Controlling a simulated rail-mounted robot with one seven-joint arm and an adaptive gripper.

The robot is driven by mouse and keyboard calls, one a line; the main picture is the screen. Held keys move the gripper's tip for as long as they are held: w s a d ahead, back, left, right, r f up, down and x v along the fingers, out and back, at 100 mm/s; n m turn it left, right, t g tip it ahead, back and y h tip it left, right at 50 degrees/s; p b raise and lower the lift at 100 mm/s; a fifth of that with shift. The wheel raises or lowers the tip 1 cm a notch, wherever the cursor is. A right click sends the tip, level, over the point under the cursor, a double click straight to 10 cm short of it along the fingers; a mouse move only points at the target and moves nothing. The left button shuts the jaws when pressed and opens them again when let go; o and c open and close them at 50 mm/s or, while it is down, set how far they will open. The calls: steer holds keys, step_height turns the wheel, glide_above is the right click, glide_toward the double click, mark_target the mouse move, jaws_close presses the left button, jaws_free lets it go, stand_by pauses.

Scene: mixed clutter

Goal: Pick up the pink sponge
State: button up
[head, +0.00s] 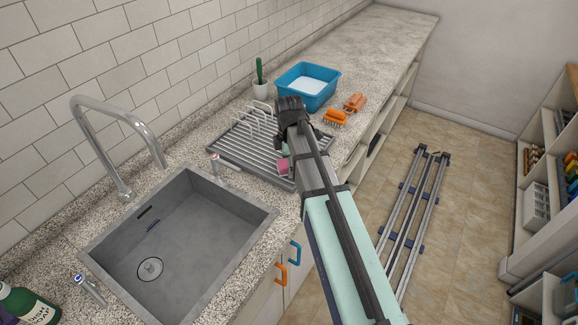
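A small pink block, which looks like the pink sponge (283,166), shows just left of my arm, over the front part of the grey dish rack (226,151). My arm hides part of it. My gripper (284,148) is mostly hidden by my own arm; only small dark parts show, close above the pink sponge. I cannot tell whether its fingers are open or shut, or whether they touch the sponge. I also cannot tell whether the sponge rests on the rack.
A grey sink (185,245) with a tall faucet (112,115) lies left of the rack. The far counter is clear.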

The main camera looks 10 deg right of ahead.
steer(key=c, duration=0.8)
steer(key=shift+c, duration=0.2)
steer(key=shift+r, duration=0.1)
step_height(320, 180, up, 19)
steer(key=b, duration=0.4)
steer(key=f+m, duration=0.4)
steer(key=m, duration=0.2)
steer(key=f+m, duration=0.4)
steer(key=m, duration=0.2)
steer(key=f+m, duration=0.4)
steer(key=m, duration=0.2)
steer(key=shift+s, duration=0.2)
steer(key=shift+f, duration=0.65)
